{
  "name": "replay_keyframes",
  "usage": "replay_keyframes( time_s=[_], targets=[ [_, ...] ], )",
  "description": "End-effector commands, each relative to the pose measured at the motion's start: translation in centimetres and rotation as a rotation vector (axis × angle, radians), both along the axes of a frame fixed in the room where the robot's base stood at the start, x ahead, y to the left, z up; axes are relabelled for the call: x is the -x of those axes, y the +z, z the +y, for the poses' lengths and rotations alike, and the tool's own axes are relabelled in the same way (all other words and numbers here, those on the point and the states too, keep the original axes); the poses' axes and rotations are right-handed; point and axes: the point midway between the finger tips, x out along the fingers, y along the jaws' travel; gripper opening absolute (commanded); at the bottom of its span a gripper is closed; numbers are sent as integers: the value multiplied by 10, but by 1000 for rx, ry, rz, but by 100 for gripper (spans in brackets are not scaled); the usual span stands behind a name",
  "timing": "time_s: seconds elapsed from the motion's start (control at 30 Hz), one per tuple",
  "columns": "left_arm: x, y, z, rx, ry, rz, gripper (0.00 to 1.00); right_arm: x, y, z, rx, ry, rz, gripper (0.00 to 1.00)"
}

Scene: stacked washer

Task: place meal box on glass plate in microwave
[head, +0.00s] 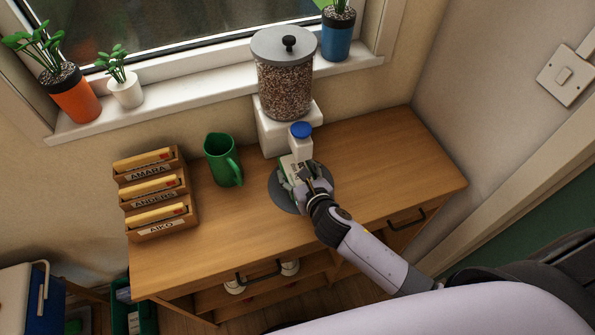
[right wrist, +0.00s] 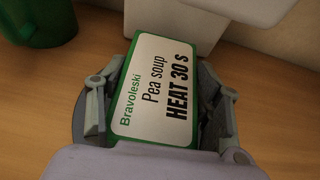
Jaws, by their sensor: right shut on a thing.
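The meal box (right wrist: 153,90) is a carton with green edges and a white label reading "Bravoleski Pea soup HEAT 30 S". My right gripper (head: 302,179) is shut on it, one finger on each side. In the head view the box (head: 289,168) is small and mostly covered by the gripper, over a dark round disc on the desk, below the dispenser. I cannot tell whether it touches the disc. My left gripper is not in view. No microwave or glass plate shows.
A dispenser (head: 285,88) with a blue button (head: 301,130) stands right behind the box. A green mug (head: 222,160) and a letter rack (head: 156,193) are to the left. The dark disc (head: 283,201) lies on the wooden desk (head: 393,160), whose right side is clear.

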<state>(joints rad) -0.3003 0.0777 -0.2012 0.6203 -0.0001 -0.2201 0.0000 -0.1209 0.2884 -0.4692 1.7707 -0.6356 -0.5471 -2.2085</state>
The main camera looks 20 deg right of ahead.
Motion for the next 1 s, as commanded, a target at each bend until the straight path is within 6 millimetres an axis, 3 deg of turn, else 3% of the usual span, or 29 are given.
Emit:
replay_keyframes(
  time_s=[0.13, 0.17, 0.4, 0.8, 1.0],
  targets=[
    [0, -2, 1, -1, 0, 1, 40, 0, -3, 0, -1, 0, -1, 17],
    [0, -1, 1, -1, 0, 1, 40, 0, -3, 0, -1, 0, 1, 62],
    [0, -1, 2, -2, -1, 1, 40, 0, -3, 0, -1, 0, 1, 78],
    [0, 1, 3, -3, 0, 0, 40, 0, 2, 0, 0, 0, -1, 81],
    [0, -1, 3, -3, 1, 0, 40, 28, 10, -2, 0, 2, 2, 81]
  ],
)
